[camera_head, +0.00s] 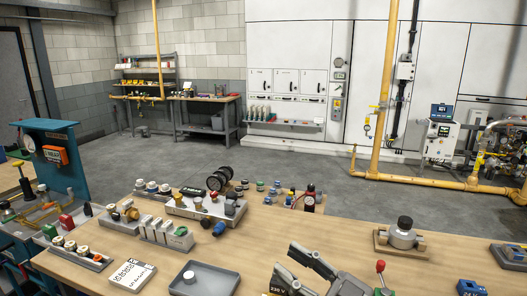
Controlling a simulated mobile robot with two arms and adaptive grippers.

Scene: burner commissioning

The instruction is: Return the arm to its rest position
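My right gripper (285,259) comes in at the bottom edge, right of centre, over the front of the wooden workbench (225,255). Its two grey and black fingers point up and left with a gap between them. I see nothing held in the gap. Most of the arm behind the fingers is outside the picture. My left gripper does not show.
A grey tray (230,281) and a white card (132,275) lie left of the gripper. A red-knobbed lever (380,267) stands close on its right. A round metal device (403,236) stands farther right. Racks of fittings fill the bench's left; bare wood lies behind the gripper.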

